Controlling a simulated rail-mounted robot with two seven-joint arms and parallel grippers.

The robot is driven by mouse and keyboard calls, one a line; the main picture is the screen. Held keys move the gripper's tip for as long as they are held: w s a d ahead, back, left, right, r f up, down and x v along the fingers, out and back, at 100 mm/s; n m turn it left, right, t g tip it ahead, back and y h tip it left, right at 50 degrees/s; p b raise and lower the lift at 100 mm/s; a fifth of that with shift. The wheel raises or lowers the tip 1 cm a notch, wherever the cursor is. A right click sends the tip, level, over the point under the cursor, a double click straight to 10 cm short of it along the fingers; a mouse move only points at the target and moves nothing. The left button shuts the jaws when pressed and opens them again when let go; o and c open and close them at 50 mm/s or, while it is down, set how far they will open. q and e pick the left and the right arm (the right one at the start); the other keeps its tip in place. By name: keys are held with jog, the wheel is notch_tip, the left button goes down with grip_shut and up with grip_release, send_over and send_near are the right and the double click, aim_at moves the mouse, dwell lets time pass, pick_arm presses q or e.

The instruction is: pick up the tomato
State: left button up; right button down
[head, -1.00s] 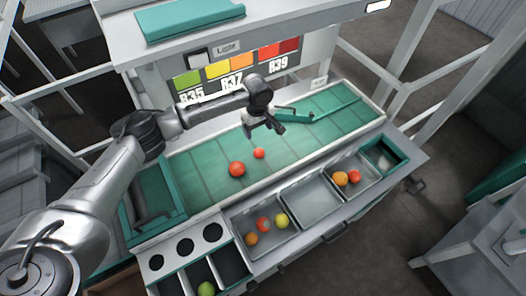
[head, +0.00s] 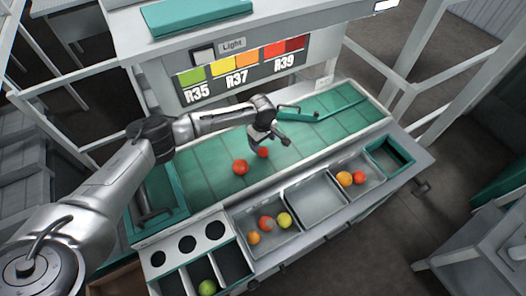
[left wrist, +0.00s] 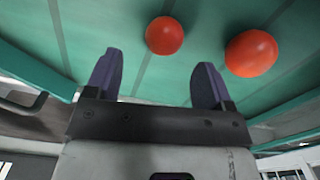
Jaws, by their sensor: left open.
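Two red tomatoes lie on the green sorting belt (head: 210,172). The larger-looking tomato (head: 240,167) is left of the smaller one (head: 263,153) in the head view. In the left wrist view one tomato (left wrist: 164,35) lies beyond and between my open fingers, and the other tomato (left wrist: 251,53) lies to the right, beyond the right finger. My left gripper (head: 268,143) is open and empty, above the belt close to the smaller tomato; in the left wrist view its two fingers (left wrist: 154,82) stand apart, touching neither tomato. My right gripper is not in view.
In front of the belt are grey bins; the left bin (head: 279,251) holds several tomatoes, the middle bin (head: 318,199) is empty and the right one (head: 366,187) holds two. A colour chart (head: 240,72) stands behind the belt. A green tomato (head: 207,288) lies in a front slot.

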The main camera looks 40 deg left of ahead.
aim_at(263, 148)
pick_arm(q)
jog(key=f, duration=0.3)
jog(key=shift+s+d+f, duration=0.25)
jog(key=shift+d, duration=0.05)
jog(key=shift+f, duration=0.75)
jog(key=shift+c, duration=0.2)
jog(key=c, duration=0.7)
